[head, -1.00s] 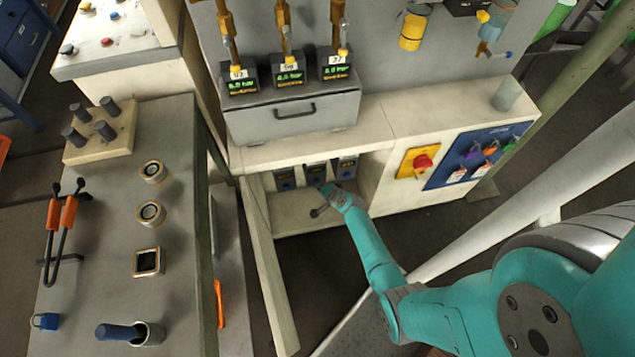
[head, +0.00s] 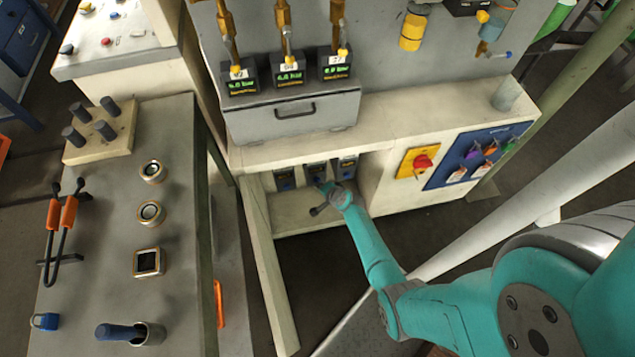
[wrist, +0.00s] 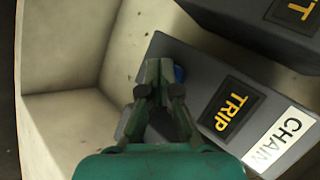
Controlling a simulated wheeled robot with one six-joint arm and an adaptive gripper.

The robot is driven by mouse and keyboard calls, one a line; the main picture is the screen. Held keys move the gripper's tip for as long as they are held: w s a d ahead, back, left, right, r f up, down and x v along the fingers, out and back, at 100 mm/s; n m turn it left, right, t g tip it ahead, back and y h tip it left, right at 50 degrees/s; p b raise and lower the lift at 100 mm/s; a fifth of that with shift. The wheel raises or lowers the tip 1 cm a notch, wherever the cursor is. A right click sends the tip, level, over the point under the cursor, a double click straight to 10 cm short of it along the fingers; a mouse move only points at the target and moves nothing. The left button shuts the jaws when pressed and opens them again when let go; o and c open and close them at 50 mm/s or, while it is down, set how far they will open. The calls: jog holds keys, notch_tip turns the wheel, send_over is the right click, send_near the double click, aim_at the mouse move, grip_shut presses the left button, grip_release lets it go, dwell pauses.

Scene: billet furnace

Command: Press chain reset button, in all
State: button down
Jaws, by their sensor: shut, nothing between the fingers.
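In the wrist view my gripper (wrist: 159,70) is shut and empty, its fingertips over the face of a dark grey box. The box (wrist: 205,75) has a white label reading CHAIN (wrist: 279,140) and a display reading TRIP (wrist: 231,109) in yellow. A blue button (wrist: 179,74) on it shows partly beside the fingertips; the fingers hide the rest. I cannot tell whether they touch it. In the head view the box (head: 317,170) is the middle one of three in the cabinet opening, and my gripper (head: 322,187) reaches in at its lower part.
A neighbouring dark box (wrist: 265,25) stands close by in the wrist view. The cabinet's pale walls (wrist: 65,45) surround the opening. A red knob on a yellow plate (head: 422,162) is to the right, and a grey bench (head: 110,230) to the left.

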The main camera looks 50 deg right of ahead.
jog(key=shift+w, duration=0.1)
dwell(0.3)
jog(key=shift+s+a, duration=0.4)
jog(key=shift+s, duration=0.3)
jog(key=shift+s+a, duration=0.1)
jog(key=shift+s, duration=0.05)
jog(key=shift+s+a, duration=0.7)
jog(key=shift+s, duration=0.3)
jog(key=shift+s+a, duration=0.65)
jog(key=shift+s, duration=0.3)
